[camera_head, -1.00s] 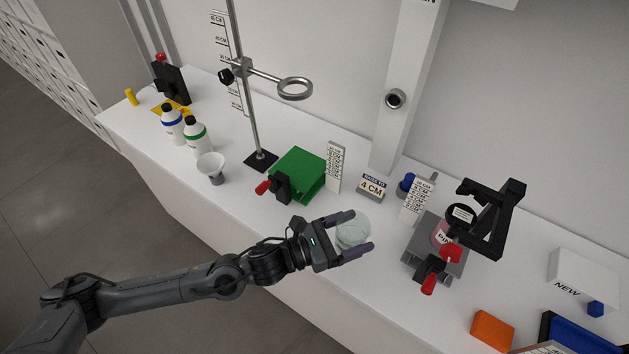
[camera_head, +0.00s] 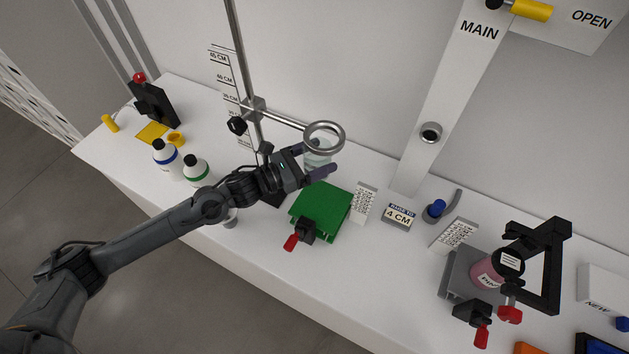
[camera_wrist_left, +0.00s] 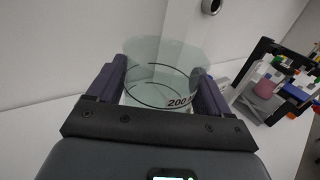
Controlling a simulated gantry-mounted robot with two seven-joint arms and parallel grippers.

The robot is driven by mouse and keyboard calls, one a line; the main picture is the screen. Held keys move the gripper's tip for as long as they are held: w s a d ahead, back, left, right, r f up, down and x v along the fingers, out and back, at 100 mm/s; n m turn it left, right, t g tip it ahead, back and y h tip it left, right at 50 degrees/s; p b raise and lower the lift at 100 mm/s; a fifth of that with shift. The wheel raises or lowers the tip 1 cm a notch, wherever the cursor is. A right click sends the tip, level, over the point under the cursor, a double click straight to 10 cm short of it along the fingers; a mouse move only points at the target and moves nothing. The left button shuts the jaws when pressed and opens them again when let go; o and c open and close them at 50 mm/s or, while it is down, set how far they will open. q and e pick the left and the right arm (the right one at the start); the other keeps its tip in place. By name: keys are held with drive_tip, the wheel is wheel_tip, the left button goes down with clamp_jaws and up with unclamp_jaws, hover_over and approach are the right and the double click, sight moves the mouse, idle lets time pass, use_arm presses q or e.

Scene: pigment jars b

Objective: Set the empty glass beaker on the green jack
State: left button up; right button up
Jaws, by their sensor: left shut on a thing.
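My left gripper (camera_head: 318,166) is shut on the clear glass beaker (camera_head: 316,160). In the left wrist view the empty beaker (camera_wrist_left: 163,72) stands between the two fingers, with "200" printed on its side. In the head view the beaker is at the far edge of the green jack (camera_head: 322,208), seemingly above it; its exact height is hard to tell. The green jack has a flat top and a black and red knob (camera_head: 297,236) at its front. My right gripper is not in view.
A metal ring (camera_head: 324,137) on a stand (camera_head: 248,75) overlaps the beaker in the head view, close by. A ruled card (camera_head: 363,203) stands right of the jack. Bottles (camera_head: 166,157) stand left. A grey jack (camera_head: 462,272) with a pink jar (camera_head: 486,272) is right.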

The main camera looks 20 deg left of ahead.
use_arm(q)
wheel_tip(320, 180, down, 5)
drive_tip(key=shift+s+d+r, duration=0.1)
drive_tip(key=shift+d, duration=0.05)
drive_tip(key=shift+f, duration=2.1)
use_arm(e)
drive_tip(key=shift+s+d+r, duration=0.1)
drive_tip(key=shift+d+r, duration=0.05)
use_arm(q)
drive_tip(key=shift+f, duration=0.1)
drive_tip(key=o, duration=1)
drive_tip(key=v, duration=1.2)
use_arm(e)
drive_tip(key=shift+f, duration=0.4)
